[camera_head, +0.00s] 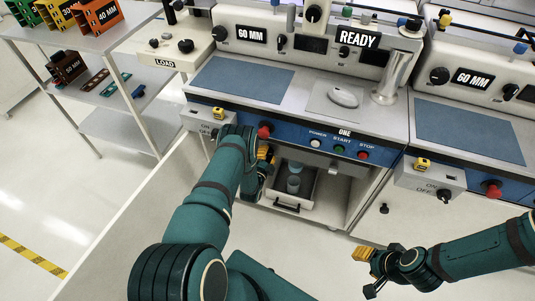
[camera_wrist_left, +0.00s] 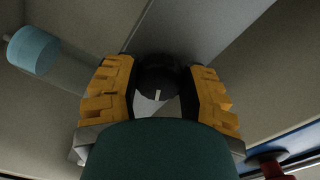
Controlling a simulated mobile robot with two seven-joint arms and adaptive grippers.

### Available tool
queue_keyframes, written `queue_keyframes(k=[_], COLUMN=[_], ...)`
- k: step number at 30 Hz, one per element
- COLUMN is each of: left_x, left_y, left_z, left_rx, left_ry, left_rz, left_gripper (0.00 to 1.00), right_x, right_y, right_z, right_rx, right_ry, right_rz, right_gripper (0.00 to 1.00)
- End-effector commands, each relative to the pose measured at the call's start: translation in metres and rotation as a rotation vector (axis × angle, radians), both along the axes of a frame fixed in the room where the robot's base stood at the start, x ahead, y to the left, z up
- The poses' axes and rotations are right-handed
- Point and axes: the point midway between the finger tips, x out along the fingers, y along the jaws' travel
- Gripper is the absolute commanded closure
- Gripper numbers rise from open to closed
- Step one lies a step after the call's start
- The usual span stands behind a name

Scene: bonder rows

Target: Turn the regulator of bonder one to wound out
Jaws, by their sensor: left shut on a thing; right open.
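Bonder one stands in the middle of the head view, with its ONE label (camera_head: 344,132) on the blue front strip. In the left wrist view, a black round knob with a short white mark (camera_wrist_left: 157,77), apparently the regulator, sits between the yellow fingers of my left gripper (camera_wrist_left: 162,98). The fingers are shut on its sides. The white mark points toward the bottom of that picture. In the head view my left gripper (camera_head: 265,158) is below the blue strip and hides this knob. My right gripper (camera_head: 366,270) is open and empty at the lower right.
A red knob (camera_head: 265,132) projects close above my left gripper. Bonder two (camera_head: 470,80) stands to the right, a shelf rack (camera_head: 120,125) to the left.

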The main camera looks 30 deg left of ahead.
Motion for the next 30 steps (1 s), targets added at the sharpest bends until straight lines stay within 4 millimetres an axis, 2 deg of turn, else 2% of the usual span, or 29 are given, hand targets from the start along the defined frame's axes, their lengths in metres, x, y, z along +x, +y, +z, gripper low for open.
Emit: queue_keyframes(k=[9,15,30], left_x=[0.0005,0.0006,0.0002], left_y=[-0.0002,0.0004,0.0012], left_z=[0.0010,0.0018,0.0018], left_rx=[0.259,0.370,0.464], left_ry=[0.060,0.086,0.110], left_rz=[-0.001,0.000,0.002], left_gripper=[0.92,0.92,0.92], right_x=[0.0000,0.0000,0.0000], right_y=[0.0000,0.0000,0.0000], right_z=[0.0000,0.0000,0.0000], right_rx=[0.000,0.000,0.000], right_ry=[0.000,0.000,0.000], right_rz=[0.000,0.000,0.000], right_gripper=[0.53,0.53,0.53])
